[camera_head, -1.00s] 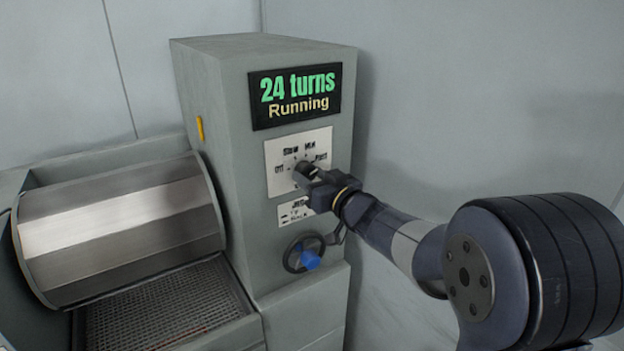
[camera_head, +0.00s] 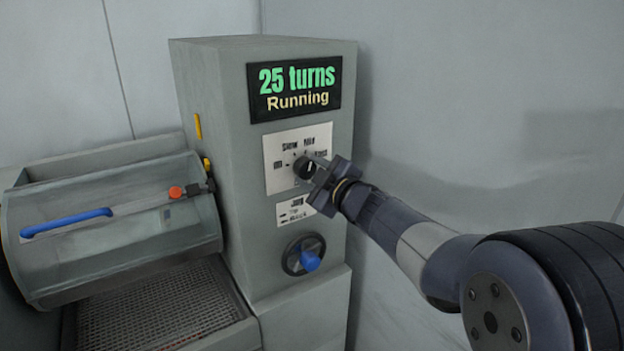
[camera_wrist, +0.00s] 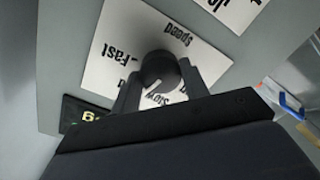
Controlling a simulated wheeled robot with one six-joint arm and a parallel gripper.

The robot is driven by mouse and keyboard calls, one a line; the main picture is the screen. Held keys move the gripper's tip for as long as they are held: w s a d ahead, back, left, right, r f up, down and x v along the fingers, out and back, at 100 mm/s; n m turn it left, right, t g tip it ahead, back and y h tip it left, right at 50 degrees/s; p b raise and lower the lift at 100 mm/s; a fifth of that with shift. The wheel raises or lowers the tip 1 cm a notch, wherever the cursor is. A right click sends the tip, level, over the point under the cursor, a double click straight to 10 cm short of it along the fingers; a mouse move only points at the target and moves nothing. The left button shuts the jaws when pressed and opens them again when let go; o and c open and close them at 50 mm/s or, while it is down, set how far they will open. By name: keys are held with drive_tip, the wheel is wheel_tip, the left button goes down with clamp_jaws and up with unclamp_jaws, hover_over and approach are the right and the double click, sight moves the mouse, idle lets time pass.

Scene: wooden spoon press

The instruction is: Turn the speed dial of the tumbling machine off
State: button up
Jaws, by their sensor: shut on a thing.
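The black speed dial (camera_head: 303,168) is on a white label plate (camera_head: 281,178) marked Slow, Mid and Fast on the tumbling machine's (camera_head: 205,120) cabinet. My gripper (camera_head: 316,172) reaches it from the right. In the wrist view, the dial (camera_wrist: 160,68) sits between the two fingers of my gripper (camera_wrist: 160,76), shut on its sides. The dial's white mark points towards the lettering by Slow and Mid; its exact setting is hard to tell. The display (camera_head: 294,88) reads "25 turns Running".
A jog label (camera_head: 296,210) and a handwheel with a blue knob (camera_head: 310,260) are below the dial. The drum (camera_head: 110,250) with a blue handle (camera_head: 66,222) is at left, above a mesh tray (camera_head: 160,312). A wall stands behind.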

drive_tip(key=n+b, duration=0.2)
drive_tip(key=n, duration=0.2)
drive_tip(key=shift+f+n, duration=0.1)
drive_tip(key=shift+n, duration=0.2)
drive_tip(key=n+b, duration=0.2)
drive_tip(key=n, duration=0.2)
drive_tip(key=shift+b, duration=0.3)
drive_tip(key=n+b, duration=0.2)
drive_tip(key=n, duration=0.2)
drive_tip(key=shift+a+n, duration=0.1)
drive_tip(key=shift+n, duration=0.2)
drive_tip(key=shift+n+t+h+b, duration=0.3)
drive_tip(key=shift+n+b, duration=1.05)
drive_tip(key=shift+n, duration=0.85)
drive_tip(key=o, duration=1)
drive_tip(key=shift+c, duration=0.2)
drive_tip(key=shift+s, duration=0.1)
